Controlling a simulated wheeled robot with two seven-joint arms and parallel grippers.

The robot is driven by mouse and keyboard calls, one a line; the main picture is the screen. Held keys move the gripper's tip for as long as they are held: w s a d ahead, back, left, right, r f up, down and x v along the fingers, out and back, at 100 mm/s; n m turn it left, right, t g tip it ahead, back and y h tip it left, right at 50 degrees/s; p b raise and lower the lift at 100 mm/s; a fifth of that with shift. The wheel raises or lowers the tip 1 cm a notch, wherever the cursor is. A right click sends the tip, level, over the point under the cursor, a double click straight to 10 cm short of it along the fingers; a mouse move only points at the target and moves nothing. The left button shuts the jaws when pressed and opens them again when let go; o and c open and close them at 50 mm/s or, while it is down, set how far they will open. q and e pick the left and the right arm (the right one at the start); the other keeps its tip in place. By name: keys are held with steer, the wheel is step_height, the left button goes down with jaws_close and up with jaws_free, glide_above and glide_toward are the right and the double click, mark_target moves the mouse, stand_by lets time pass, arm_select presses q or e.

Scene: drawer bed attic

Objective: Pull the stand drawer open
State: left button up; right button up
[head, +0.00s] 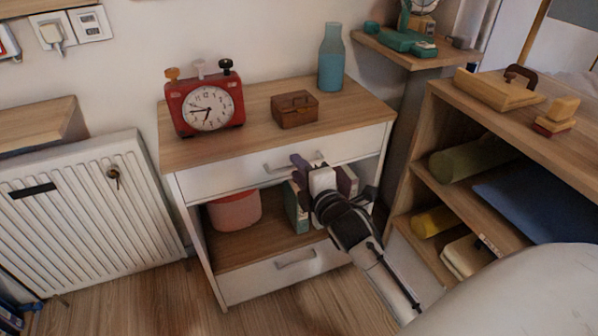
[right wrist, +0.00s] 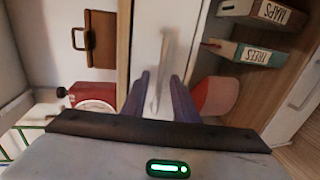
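The stand (head: 300,134) is a wooden-topped white unit with a white upper drawer (head: 225,178), which looks shut, its front level with the frame. My right gripper (head: 308,164) is at the right part of this drawer's grey bar handle (head: 275,167). In the right wrist view, its two purple fingers (right wrist: 160,98) are apart, with the handle (right wrist: 162,65) running between them and gaps showing on both sides. Whether the fingertips touch the drawer front I cannot tell. My left gripper is not in view.
A red clock (head: 207,106), a brown box (head: 295,109) and a blue bottle (head: 331,60) stand on top. The open shelf below holds a pink container (head: 235,210) and books (head: 297,207). A lower drawer (head: 265,279) is shut. A shelf unit (head: 470,110) stands close on the right.

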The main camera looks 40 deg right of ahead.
steer(key=shift+w, duration=0.1)
jaws_close()
stand_by(1.4)
